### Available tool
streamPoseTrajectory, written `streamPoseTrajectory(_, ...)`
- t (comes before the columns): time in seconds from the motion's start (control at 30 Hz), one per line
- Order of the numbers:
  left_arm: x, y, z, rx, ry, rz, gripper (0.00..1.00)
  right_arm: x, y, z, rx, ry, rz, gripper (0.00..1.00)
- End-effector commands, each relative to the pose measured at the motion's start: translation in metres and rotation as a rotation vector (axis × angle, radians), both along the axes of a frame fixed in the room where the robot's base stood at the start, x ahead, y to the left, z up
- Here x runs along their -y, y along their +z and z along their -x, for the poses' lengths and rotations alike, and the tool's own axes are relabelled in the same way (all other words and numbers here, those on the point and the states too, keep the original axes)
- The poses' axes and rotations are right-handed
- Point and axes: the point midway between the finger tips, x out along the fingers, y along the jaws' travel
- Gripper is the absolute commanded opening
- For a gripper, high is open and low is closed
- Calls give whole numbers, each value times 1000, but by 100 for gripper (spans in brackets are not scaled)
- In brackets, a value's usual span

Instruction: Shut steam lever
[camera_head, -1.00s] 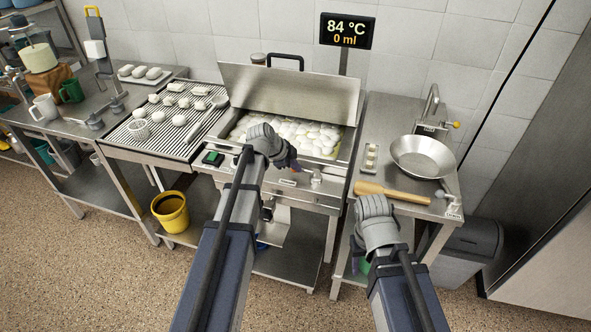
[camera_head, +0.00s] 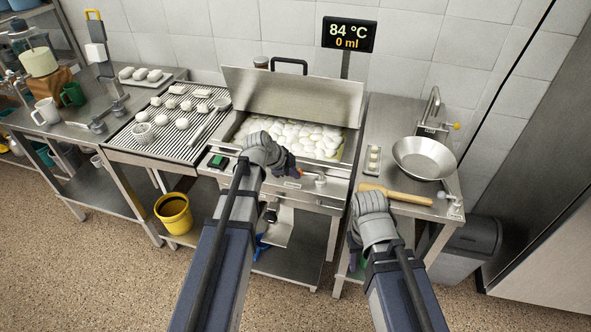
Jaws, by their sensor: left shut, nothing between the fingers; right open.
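The steamer (camera_head: 222,159) is a steel box with its lid (camera_head: 290,95) raised and white pieces (camera_head: 290,135) inside. A small red-orange part (camera_head: 301,173) shows on its front panel right at my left gripper's tips; it may be the steam lever, but its position is unclear. A silver fitting (camera_head: 319,181) stands just right of it. My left gripper (camera_head: 292,172) is shut and empty at the front panel; contact cannot be told. My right gripper (camera_head: 353,248) is open and mostly hidden by its wrist, low in front of the right table.
A display (camera_head: 348,34) reads 84 °C and 0 ml. The right table holds a wooden rolling pin (camera_head: 398,195) and a steel bowl (camera_head: 424,159). A ribbed counter (camera_head: 150,150) with white pieces lies left. A yellow bucket (camera_head: 174,214) stands below.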

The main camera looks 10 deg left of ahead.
Motion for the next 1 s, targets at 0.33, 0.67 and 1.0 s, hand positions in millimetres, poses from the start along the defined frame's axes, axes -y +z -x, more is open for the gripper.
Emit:
streamPoseTrajectory(0.33, -21, 54, 25, -1, 2, 1, 0, 0, 54, 0, 0, 0, 0, 50)
streamPoseTrajectory(0.67, -28, 64, 32, -1, -1, 1, 0, 0, 64, 0, 0, 1, 0, 50)
streamPoseTrajectory(1.0, -2, 57, 50, -89, 52, 23, 0, 0, 64, 0, 0, 0, 0, 50)
